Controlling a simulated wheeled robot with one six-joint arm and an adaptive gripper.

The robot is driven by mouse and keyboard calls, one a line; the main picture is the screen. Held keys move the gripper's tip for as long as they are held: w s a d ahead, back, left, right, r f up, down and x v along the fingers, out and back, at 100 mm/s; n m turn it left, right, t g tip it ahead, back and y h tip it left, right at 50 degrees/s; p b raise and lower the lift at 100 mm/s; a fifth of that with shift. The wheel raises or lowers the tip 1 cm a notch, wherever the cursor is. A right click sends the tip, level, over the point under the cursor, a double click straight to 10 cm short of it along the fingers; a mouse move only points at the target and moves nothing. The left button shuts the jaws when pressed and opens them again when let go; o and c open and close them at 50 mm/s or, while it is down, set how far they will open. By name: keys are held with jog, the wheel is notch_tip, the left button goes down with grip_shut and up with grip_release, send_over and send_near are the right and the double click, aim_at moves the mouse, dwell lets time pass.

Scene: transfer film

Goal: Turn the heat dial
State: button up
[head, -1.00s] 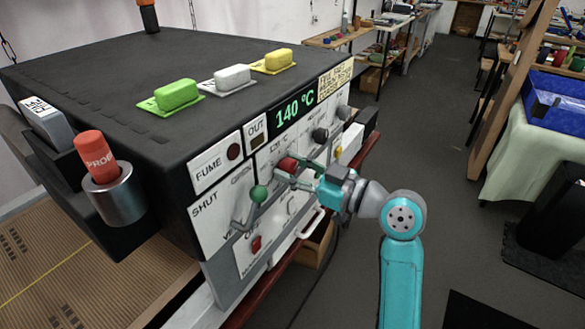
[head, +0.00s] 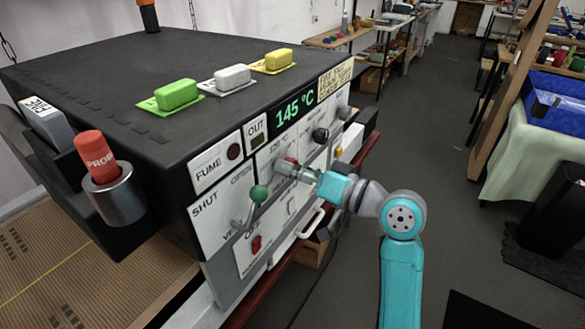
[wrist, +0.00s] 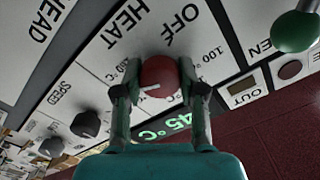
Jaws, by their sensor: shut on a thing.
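The heat dial is a round red knob (wrist: 160,78) with a white pointer line, on a white panel marked HEAT, OFF and 100 °C. My gripper (wrist: 159,92) is shut on it, one finger on each side, in the wrist view. In the head view my gripper (head: 292,170) reaches the panel from the right and mostly hides the red knob. The green display (head: 295,112) on the machine's front reads 145 °C.
A green-ball lever (head: 258,194) stands out left of my gripper, with a red switch (head: 256,243) below it. A white handle (head: 311,222) juts out below.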

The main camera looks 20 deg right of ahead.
jog(key=shift+m, duration=0.7)
jog(key=o, duration=1.1)
jog(key=shift+o, duration=0.2)
jog(key=shift+s+d, duration=0.1)
jog(key=v, duration=1.1)
jog(key=shift+s+d, duration=0.2)
jog(key=shift+s, duration=0.1)
jog(key=shift+f, duration=0.1)
